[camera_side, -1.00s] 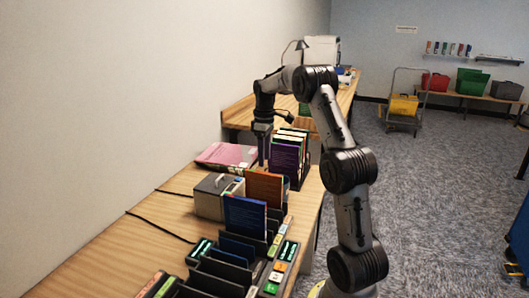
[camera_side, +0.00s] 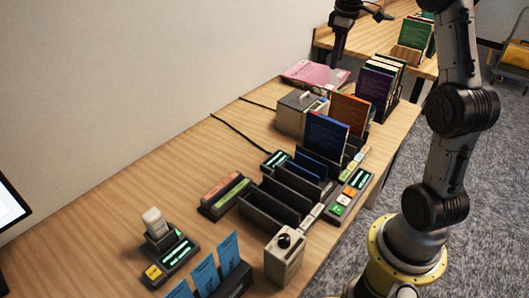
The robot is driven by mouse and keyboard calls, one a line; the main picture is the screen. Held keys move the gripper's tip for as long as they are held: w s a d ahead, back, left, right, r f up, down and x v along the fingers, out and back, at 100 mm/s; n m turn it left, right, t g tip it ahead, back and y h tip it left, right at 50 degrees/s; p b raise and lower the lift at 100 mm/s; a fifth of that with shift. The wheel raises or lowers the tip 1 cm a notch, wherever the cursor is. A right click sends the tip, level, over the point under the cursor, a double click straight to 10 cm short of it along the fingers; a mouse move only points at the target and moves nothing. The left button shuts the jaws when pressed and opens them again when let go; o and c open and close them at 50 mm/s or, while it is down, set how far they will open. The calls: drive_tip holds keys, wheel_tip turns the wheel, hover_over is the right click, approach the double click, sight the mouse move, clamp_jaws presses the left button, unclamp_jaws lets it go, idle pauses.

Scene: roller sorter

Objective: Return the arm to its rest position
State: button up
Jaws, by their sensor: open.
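My gripper (camera_side: 336,62) hangs pointing down in the side view, at the top of the picture. Its jaws are open, and I see nothing between them. It appears over the back part of the table, near a pink folder (camera_side: 315,75) and clear of the books. My arm rises at the right from a yellow base ring and bends out of the picture at the top, so its upper joints are hidden.
On the wooden table (camera_side: 150,185), a black slotted sorter (camera_side: 265,213) holds a blue book (camera_side: 326,136) and an orange book (camera_side: 350,113). A grey box (camera_side: 298,113), a rack with a purple book (camera_side: 374,90) and a knobbed box (camera_side: 285,255) stand nearby.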

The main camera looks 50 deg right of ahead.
drive_tip(key=s+a+r+n+t, duration=0.1)
drive_tip(key=s+a+r, duration=0.2)
drive_tip(key=a, duration=0.4)
drive_tip(key=s+a+r+n+t, duration=0.1)
drive_tip(key=s+a+r, duration=0.1)
drive_tip(key=a, duration=0.5)
drive_tip(key=s+a+r+t, duration=0.1)
drive_tip(key=s+a+r, duration=0.2)
drive_tip(key=a, duration=0.5)
drive_tip(key=s+a+f+m, duration=0.2)
drive_tip(key=s+a+f, duration=0.1)
drive_tip(key=s+f, duration=0.2)
drive_tip(key=s+a+f+m+t, duration=0.1)
drive_tip(key=s+a+f+m, duration=0.1)
drive_tip(key=s+a+f, duration=0.2)
drive_tip(key=s+f, duration=0.1)
drive_tip(key=s, duration=0.2)
drive_tip(key=shift+s+y, duration=0.2)
drive_tip(key=shift+y, duration=0.2)
